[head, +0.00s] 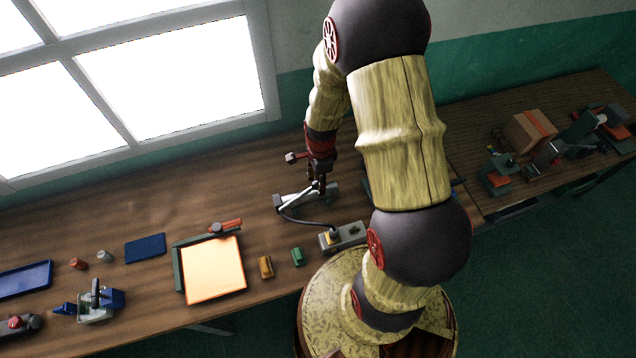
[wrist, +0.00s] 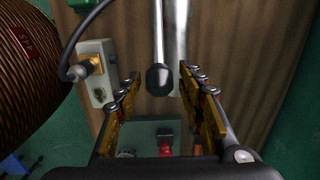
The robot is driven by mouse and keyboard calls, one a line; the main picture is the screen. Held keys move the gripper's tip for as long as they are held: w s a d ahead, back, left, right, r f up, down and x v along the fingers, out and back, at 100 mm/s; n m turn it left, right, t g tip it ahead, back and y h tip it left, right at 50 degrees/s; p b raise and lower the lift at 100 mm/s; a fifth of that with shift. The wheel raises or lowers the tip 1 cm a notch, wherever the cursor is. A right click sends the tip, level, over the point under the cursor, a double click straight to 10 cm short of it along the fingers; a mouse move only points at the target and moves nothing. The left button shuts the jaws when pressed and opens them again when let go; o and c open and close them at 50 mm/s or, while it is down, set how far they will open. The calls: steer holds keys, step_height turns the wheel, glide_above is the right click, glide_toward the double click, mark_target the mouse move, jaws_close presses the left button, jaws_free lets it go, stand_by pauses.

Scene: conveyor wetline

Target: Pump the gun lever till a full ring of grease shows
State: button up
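The grease gun (head: 297,198) lies on the wooden bench, with a silver barrel and a lever. In the wrist view its lever (wrist: 158,38) ends in a black knob (wrist: 159,79). My gripper (head: 319,186) is at the lever. In the wrist view the gripper's fingers (wrist: 159,88) are open, one on each side of the knob, with visible gaps. The block also shows in the head view (head: 351,236). I cannot make out a grease ring there.
A framed glowing panel (head: 213,270) lies left of the gun. Small yellow (head: 265,267) and green (head: 297,256) pieces lie near the bench's front edge. A blue mat (head: 145,248) and blue tray (head: 25,280) are farther left. A cardboard box (head: 530,130) stands on the right bench.

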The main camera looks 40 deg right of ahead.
steer(key=shift+o, duration=0.4)
steer(key=shift+r, duration=0.15)
steer(key=shift+s+d+r+p, duration=0.1)
steer(key=shift+r+p, duration=2.5)
steer(key=shift+r, duration=0.8)
